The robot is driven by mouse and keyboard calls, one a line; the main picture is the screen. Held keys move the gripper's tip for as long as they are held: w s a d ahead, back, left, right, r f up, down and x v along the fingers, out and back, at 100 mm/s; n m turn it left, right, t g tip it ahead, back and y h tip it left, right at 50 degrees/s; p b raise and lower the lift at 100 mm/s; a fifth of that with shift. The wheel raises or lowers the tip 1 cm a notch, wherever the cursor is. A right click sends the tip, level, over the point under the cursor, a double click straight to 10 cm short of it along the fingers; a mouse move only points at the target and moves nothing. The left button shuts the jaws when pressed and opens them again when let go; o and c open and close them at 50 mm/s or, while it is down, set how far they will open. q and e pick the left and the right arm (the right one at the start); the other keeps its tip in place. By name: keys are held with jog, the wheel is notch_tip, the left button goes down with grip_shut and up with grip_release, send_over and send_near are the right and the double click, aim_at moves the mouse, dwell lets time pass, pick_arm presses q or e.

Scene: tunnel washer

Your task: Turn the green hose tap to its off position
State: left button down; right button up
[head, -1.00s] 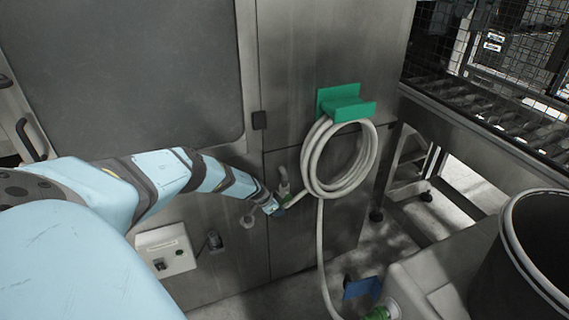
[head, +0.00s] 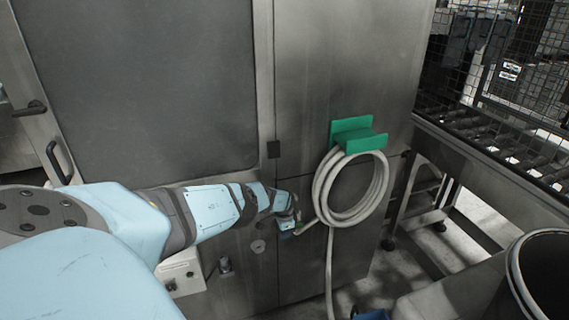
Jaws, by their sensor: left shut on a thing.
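The green hose tap (head: 299,226) sits low on the steel machine front, left of the coiled hose. Only a small bit of green shows. My left arm comes in from the left and its gripper (head: 290,224) is at the tap, shut on it; the fingers are small and partly hidden by the wrist. The tap's exact handle angle is too small to tell. The pale hose (head: 326,205) runs from the tap into a coil. My right gripper is not in view.
The coil hangs on a green bracket (head: 357,136). A control box (head: 181,272) is low on the machine, partly behind my arm. A dark round bin (head: 541,275) stands at lower right, near a roller conveyor (head: 500,127). Some floor between is clear.

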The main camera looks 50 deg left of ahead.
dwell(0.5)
pick_arm(q)
jog(key=c, duration=1.4)
grip_release()
jog(key=shift+c, duration=0.2)
notch_tip(320, 180, up, 12)
jog(key=p, duration=1.1)
jog(key=shift+w+a+f+b, duration=0.1)
jog(key=shift+w+b, duration=0.05)
jog(key=shift+b, duration=0.3)
jog(key=shift+r+b, duration=0.3)
jog(key=shift+r, duration=0.55)
jog(key=shift+w, duration=0.1)
